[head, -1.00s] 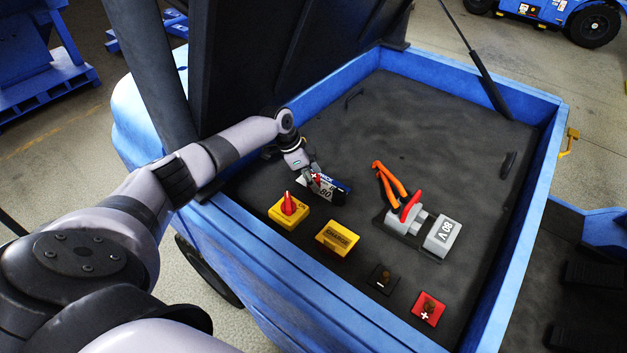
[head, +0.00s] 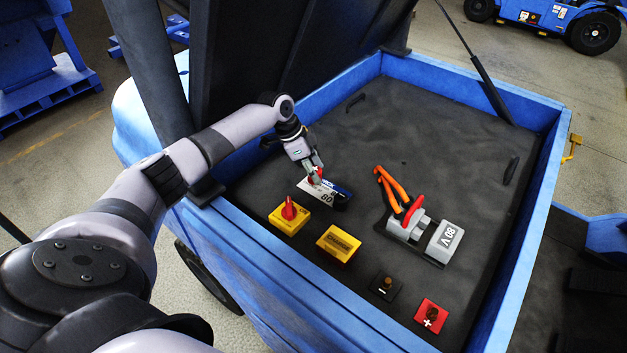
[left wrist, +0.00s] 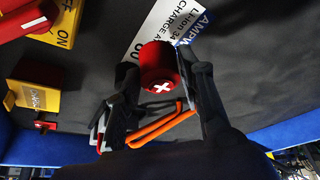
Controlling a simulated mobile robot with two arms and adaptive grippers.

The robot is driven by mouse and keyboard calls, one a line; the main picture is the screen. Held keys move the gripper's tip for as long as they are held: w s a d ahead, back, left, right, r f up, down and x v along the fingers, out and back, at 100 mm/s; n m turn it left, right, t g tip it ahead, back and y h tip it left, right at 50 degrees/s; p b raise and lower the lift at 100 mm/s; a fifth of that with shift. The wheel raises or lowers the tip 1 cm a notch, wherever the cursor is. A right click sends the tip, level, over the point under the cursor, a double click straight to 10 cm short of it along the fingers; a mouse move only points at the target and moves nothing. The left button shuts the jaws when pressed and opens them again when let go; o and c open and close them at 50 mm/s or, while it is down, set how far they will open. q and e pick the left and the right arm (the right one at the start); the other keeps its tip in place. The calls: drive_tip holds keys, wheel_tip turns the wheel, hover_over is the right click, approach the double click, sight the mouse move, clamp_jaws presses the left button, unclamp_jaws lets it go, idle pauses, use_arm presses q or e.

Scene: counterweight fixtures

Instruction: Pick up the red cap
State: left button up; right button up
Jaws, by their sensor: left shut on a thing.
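The red cap (left wrist: 160,68), with a white cross on its end, sits between the two dark fingers of my left gripper (left wrist: 163,76) in the left wrist view. The gripper is shut on it. In the head view my left gripper (head: 315,169) points down over the white and blue "80" label plate (head: 322,194). Only a small bit of red shows at its fingertips there. I cannot tell from the frames how far the cap is above the plate. My right gripper is not in view.
Nearby are a yellow base with a red rotary switch (head: 289,211), a yellow charge box (head: 339,243), a grey 80 V connector (head: 443,241) with orange cables (head: 391,190), a black minus terminal (head: 385,285) and a red plus terminal (head: 431,316). Blue walls (head: 335,291) surround the bay. Its far floor is clear.

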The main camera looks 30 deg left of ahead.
use_arm(q)
drive_tip(key=shift+d+r+b, duration=0.35)
drive_tip(key=shift+d+r, duration=0.3)
drive_tip(key=shift+r, duration=0.35)
drive_tip(key=s+d+b, duration=0.1)
drive_tip(key=d+b, duration=0.2)
drive_tip(key=d, duration=1.3)
drive_tip(key=shift+s+d, duration=0.2)
drive_tip(key=shift+d, duration=0.15)
drive_tip(key=shift+r, duration=0.15)
wheel_tip(320, 180, up, 4)
drive_tip(key=p, duration=0.5)
